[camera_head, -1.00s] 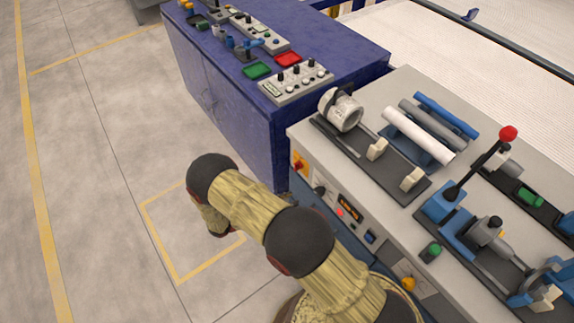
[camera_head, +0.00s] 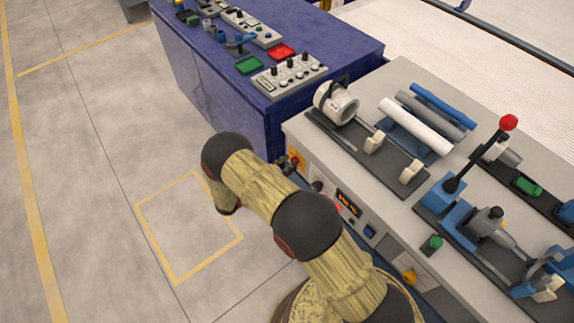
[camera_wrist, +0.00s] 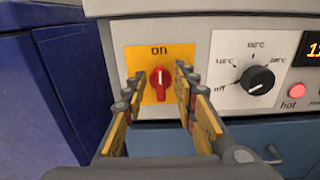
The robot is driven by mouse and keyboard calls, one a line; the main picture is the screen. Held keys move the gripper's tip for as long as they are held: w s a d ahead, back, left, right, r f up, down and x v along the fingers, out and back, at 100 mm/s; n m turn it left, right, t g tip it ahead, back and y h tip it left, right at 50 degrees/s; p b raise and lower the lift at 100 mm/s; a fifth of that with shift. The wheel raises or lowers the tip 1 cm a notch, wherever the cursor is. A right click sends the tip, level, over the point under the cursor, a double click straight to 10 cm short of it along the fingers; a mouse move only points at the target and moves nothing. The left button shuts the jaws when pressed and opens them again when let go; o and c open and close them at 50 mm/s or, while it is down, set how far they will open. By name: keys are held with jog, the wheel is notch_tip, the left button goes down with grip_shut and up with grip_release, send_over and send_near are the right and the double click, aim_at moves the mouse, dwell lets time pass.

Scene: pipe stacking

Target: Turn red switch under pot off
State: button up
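The red switch (camera_wrist: 160,84) sits on a yellow plate (camera_wrist: 146,60) marked "on" on the front panel, in the wrist view. Its knob stands upright, with its white mark pointing up toward "on". My gripper (camera_wrist: 160,92) is open, its two fingers to the left and right of the knob and apart from it. In the head view my gripper (camera_head: 288,163) is at the left end of the grey bench's front panel, mostly hidden behind my arm. The white pot-like ring (camera_head: 338,103) is on the bench top above that corner.
A black temperature dial (camera_wrist: 257,80) and a lit red "hot" lamp (camera_wrist: 297,90) are right of the switch. A blue cabinet (camera_head: 225,110) stands close on the left. A red-knobbed lever (camera_head: 509,123) and pipes (camera_head: 415,126) are on the bench. Floor left is clear.

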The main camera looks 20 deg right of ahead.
jog(key=shift+d, duration=0.1)
jog(key=shift+c, duration=0.9)
grip_shut()
